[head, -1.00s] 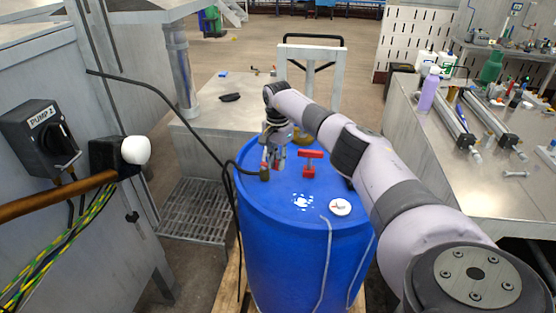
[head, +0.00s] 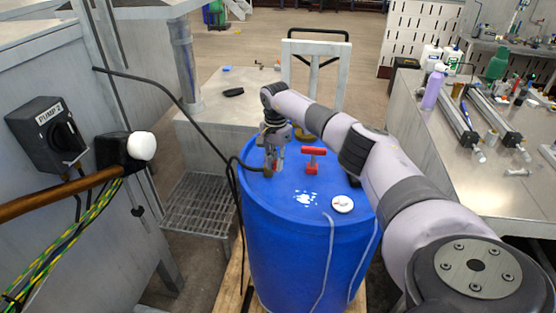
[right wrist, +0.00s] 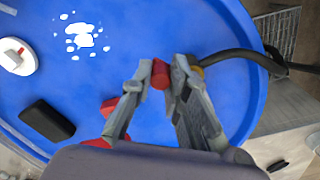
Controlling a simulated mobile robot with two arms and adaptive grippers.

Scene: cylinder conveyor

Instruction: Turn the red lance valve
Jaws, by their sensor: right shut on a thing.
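The red lance valve (right wrist: 160,74) shows as a small red piece between the fingertips in the right wrist view. A brass-coloured fitting (right wrist: 196,72) and the end of a black hose (right wrist: 238,56) lie just beside it. My right gripper (head: 274,160) is low over the blue drum's top, and it also shows in the right wrist view (right wrist: 161,80), shut on the red valve. The fingers hide part of the valve. A separate red T-shaped handle (head: 313,158) stands on the drum just right of the gripper. My left gripper is not in view.
The blue drum (head: 285,250) stands on a wooden pallet. A white cap (head: 342,204) and white patches lie on its top. A black block (right wrist: 47,120) is on the lid. A metal bench (head: 480,180) is at right; a pump cabinet (head: 60,230) is at left.

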